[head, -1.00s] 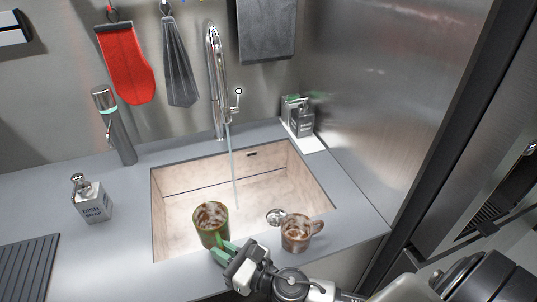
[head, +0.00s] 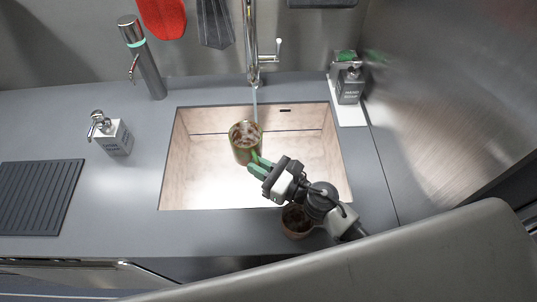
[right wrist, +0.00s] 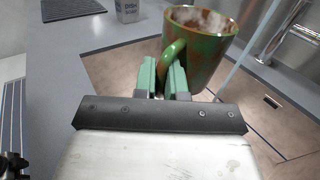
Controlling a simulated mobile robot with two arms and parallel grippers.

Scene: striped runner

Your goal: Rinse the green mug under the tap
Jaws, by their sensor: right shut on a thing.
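The green mug (head: 243,153) is upright over the sink (head: 200,187), with brown stains and pale foam inside. It also shows in the right wrist view (right wrist: 203,52), with brown streaks on its outside. My right gripper (head: 259,166) is shut on the mug's handle; its green fingers (right wrist: 165,77) show on both sides of the handle. The tap (head: 250,40) stands behind the sink. A thin stream of water (head: 255,100) falls from it, at or just behind the mug's far rim; I cannot tell if it enters the mug. My left gripper is not in view.
A brown mug (head: 295,220) stands on the front counter edge, partly hidden under my right arm. A dish soap bottle (head: 113,138), a grey dispenser (head: 148,65) and a ribbed mat (head: 38,195) are on the left. A hand soap bottle (head: 350,86) stands at the back right.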

